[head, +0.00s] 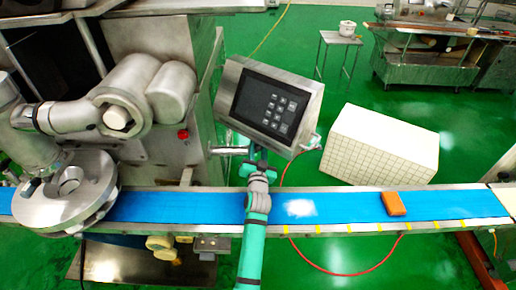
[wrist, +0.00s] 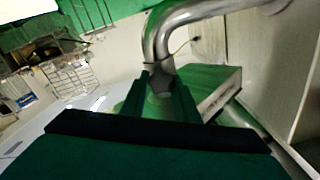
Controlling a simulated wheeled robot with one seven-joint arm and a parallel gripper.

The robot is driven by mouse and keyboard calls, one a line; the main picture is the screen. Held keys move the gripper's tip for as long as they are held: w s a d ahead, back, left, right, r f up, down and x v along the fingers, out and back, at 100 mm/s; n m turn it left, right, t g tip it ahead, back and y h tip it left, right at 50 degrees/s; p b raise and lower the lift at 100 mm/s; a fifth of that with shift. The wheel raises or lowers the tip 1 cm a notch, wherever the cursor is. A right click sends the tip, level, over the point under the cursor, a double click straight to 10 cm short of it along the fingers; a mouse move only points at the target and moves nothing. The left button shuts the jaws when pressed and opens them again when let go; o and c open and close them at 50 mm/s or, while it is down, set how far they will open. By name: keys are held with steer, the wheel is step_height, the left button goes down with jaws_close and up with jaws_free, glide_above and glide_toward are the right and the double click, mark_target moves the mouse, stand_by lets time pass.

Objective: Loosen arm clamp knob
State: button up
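My gripper (head: 258,158) is at the lower edge of the tilted control panel (head: 268,104), at the end of my green arm; the panel partly hides its fingertips in the head view. In the wrist view my two dark green fingers (wrist: 162,92) stand apart. A bent metal pipe (wrist: 157,35) rises just beyond them, and a grey metal part (wrist: 161,82) shows in the gap between them. I cannot tell whether the fingers touch it. I cannot clearly make out the arm clamp knob in either view. A horizontal metal bar (head: 229,151) runs left of my gripper toward the machine.
The encrusting machine (head: 150,35) stands at the left with a round metal disc (head: 95,200). A blue conveyor (head: 350,208) crosses below, carrying an orange block (head: 393,204). A pale tiled box (head: 380,143) stands behind it.

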steer(key=shift+n, duration=0.4)
steer(key=n, duration=0.6)
steer(key=shift+f+n, duration=0.1)
steer(key=shift+n, duration=0.2)
steer(key=n, duration=0.8)
steer(key=shift+a+f, duration=0.1)
steer(key=shift+a, duration=0.05)
steer(key=n, duration=0.7)
steer(key=shift+f, duration=0.15)
steer(key=n, duration=0.4)
steer(key=shift+f, duration=0.1)
steer(key=shift+n, duration=1.7)
